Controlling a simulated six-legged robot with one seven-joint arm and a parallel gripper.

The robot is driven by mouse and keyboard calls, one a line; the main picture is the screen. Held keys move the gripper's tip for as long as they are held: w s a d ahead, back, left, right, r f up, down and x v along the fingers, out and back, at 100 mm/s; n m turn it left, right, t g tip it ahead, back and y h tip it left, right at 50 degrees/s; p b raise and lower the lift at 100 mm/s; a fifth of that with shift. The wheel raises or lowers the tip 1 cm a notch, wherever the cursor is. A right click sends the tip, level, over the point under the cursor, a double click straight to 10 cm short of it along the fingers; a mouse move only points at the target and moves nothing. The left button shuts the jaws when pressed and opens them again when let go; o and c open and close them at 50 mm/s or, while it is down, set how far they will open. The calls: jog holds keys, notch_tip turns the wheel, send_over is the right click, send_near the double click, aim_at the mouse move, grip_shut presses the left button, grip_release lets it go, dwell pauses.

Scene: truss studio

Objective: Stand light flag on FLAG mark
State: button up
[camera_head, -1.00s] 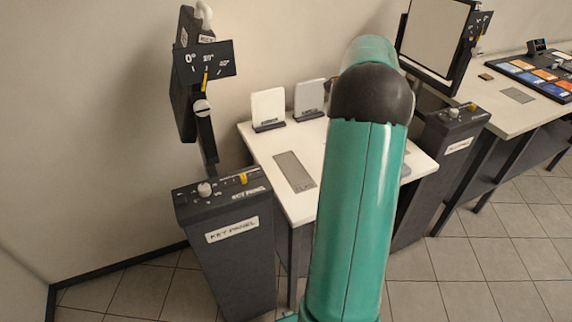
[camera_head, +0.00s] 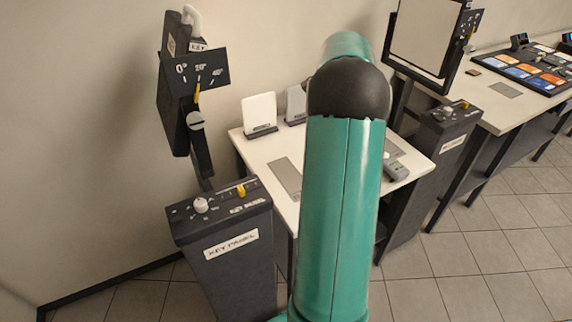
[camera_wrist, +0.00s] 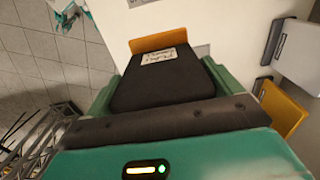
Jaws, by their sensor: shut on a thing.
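The light flag (camera_wrist: 165,80) appears in the wrist view as a dark slab with a white label, held at my gripper (camera_wrist: 220,75). Orange finger parts show beyond it and to its right. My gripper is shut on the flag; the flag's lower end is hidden. In the head view my green arm hides both gripper and flag. A grey rectangle (camera_head: 286,178), apparently the FLAG mark, lies bare on the left part of the white table (camera_head: 262,150), partly covered by my arm in the picture. Its lettering is too small to read now.
Two white panels on dark bases, (camera_head: 260,113) and (camera_head: 296,103), stand at the table's back. A small grey device (camera_head: 396,170) sits at its right. The left key panel (camera_head: 222,225) with a tall lamp (camera_head: 185,105) and a right pedestal (camera_head: 445,130) flank the table.

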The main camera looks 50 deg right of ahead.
jog(key=w+a+f, duration=0.9)
jog(key=f, duration=0.3)
jog(key=shift+f, duration=0.25)
jog(key=shift+f, duration=0.2)
jog(key=o, duration=1.2)
jog(key=shift+w, duration=0.1)
notch_tip(320, 180, up, 12)
jog(key=shift+r, duration=0.2)
